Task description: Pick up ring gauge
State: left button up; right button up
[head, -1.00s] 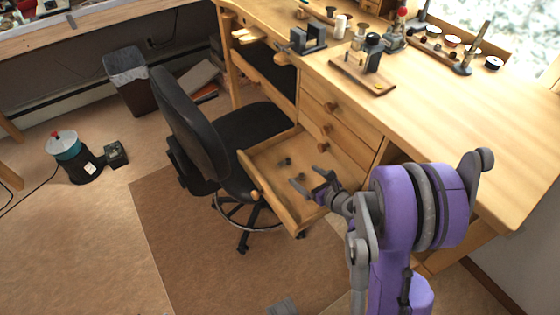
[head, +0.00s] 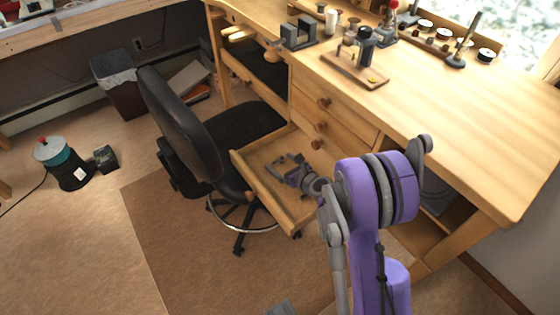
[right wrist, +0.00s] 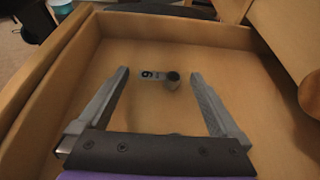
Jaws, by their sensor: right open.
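A small dark round piece (right wrist: 172,79), with a flat grey marked piece (right wrist: 151,75) at its left, lies on the floor of the open drawer (right wrist: 220,60). I take these to be the ring gauge, but cannot tell whether they are one object. My right gripper (right wrist: 160,74) is open and empty, its fingers to either side of them, apart from them. In the head view the right gripper (head: 284,163) reaches into the drawer (head: 247,172) and largely covers what lies there. My left gripper does not show.
Drawer walls stand close around the right gripper. A black chair (head: 180,120) is left of the drawer. The wooden bench (head: 450,120) carries a small vise (head: 298,34) and a wooden stand (head: 355,70). A turquoise-and-black machine (head: 60,160) stands on the floor.

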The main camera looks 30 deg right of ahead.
jog(key=shift+s, duration=0.1)
jog(key=c, duration=1.3)
jog(key=shift+r, duration=0.1)
jog(key=shift+c, duration=0.2)
